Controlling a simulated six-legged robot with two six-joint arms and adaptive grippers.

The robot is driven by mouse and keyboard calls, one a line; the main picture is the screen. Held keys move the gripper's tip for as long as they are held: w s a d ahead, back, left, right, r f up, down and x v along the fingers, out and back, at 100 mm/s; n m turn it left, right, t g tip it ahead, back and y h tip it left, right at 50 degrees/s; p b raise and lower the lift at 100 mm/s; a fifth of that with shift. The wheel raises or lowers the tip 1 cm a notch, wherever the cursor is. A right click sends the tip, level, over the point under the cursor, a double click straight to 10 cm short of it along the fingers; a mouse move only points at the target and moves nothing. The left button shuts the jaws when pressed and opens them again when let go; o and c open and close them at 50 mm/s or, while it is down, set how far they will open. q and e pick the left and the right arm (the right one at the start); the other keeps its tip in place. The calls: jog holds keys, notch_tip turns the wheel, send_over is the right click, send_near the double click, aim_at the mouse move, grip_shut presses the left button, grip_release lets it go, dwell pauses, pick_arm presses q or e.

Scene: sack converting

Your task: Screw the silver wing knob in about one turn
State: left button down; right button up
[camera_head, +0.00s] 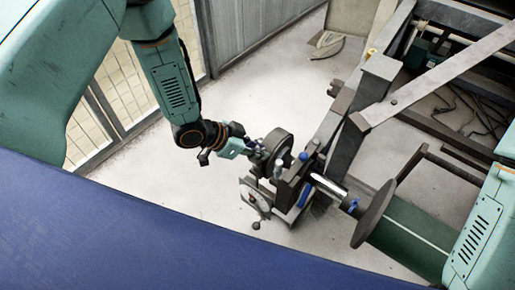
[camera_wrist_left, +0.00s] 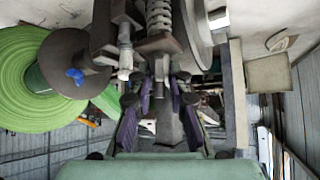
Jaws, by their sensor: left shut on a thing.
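My left gripper (camera_head: 250,150) reaches in from the left to the dark metal brake assembly (camera_head: 290,185) at the end of the roll stand. It also shows in the left wrist view (camera_wrist_left: 160,88), its two purple-padded fingers pointing forward and nearly together. They are shut on the silver wing knob (camera_wrist_left: 161,68), a small grey piece below a coil spring (camera_wrist_left: 159,17). The fingers hide most of the knob, and its wing angle cannot be made out. Another pale silver bolt (camera_wrist_left: 125,58) stands just left of the fingertips. My right gripper is not in view.
A round dark disc (camera_head: 373,213) sits on the shaft beside a green roll (camera_head: 410,243); the wrist view shows bright green material (camera_wrist_left: 30,80). Blue handles (camera_head: 303,195) are close to the brake. A blue surface (camera_head: 150,240) fills the lower left. Open floor (camera_head: 270,95) lies behind.

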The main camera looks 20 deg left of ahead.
pick_arm(q)
jog(key=shift+r+m+g+h+p, duration=0.1)
jog(key=shift+m+g+h+p, duration=0.4)
jog(key=shift+m+g+p, duration=0.8)
jog(key=shift+m+p, duration=0.2)
jog(key=shift+m, duration=0.5)
jog(key=shift+m+g+h+p, duration=0.35)
jog(key=shift+m+g, duration=0.25)
jog(key=shift+m, duration=0.2)
jog(key=shift+m+g, duration=0.6)
jog(key=shift+m, duration=0.1)
jog(key=shift+m+g+b, duration=0.35)
jog(key=shift+m+g, duration=0.55)
jog(key=shift+m, duration=0.3)
